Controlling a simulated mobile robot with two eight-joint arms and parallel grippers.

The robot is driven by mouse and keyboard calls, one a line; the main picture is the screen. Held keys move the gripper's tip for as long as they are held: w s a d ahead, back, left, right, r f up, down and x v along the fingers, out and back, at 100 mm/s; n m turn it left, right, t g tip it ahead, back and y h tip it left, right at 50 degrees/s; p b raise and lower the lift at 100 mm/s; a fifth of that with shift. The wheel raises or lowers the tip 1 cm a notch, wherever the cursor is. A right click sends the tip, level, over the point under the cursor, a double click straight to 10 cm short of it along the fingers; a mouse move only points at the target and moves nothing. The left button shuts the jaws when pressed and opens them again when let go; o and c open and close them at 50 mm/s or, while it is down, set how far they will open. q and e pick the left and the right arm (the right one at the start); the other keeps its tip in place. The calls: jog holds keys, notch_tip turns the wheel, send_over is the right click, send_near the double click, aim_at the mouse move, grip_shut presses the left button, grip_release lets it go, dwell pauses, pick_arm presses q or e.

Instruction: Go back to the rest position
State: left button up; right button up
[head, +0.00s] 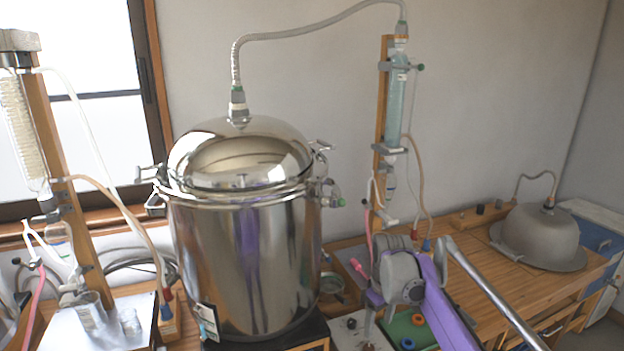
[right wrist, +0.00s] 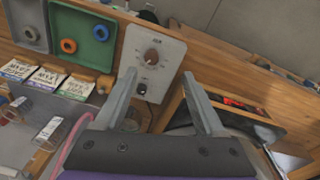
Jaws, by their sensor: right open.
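My right gripper (right wrist: 160,76) shows in the right wrist view with its two grey fingers spread apart and nothing between them. It is above the bench, over a white control panel (right wrist: 163,48) with a knob. In the head view my right arm is at the lower middle, in front of the bench, and its fingers cannot be made out. My left gripper is not in view. A large steel distiller pot (head: 245,265) with a domed lid (head: 240,155) stands in the middle of the head view. A hose (head: 300,34) runs from the lid to a glass condenser (head: 396,105).
A green tray (right wrist: 90,22) holds an orange ring (right wrist: 102,33) and a blue ring (right wrist: 68,46). Several labelled packets (right wrist: 47,77) lie beside it. A second glass column (head: 22,130) stands at left. A grey domed lid (head: 540,238) rests on the wooden bench (head: 480,262) at right.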

jog(key=s+r+m+t, duration=0.2)
jog(key=s+m, duration=0.2)
jog(key=s, duration=1.2)
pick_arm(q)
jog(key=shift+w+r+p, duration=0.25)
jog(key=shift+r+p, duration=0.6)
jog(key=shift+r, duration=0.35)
pick_arm(e)
jog(key=s+f+m+t, duration=0.1)
jog(key=s+f, duration=0.3)
jog(key=s, duration=0.3)
jog(key=s+f+m+t, duration=0.1)
jog(key=s+f, duration=0.2)
jog(key=s, duration=0.5)
jog(key=shift+s+d+f+m, duration=0.25)
jog(key=shift+f+m, duration=0.1)
jog(key=shift+m, duration=0.05)
jog(key=shift+w, duration=0.1)
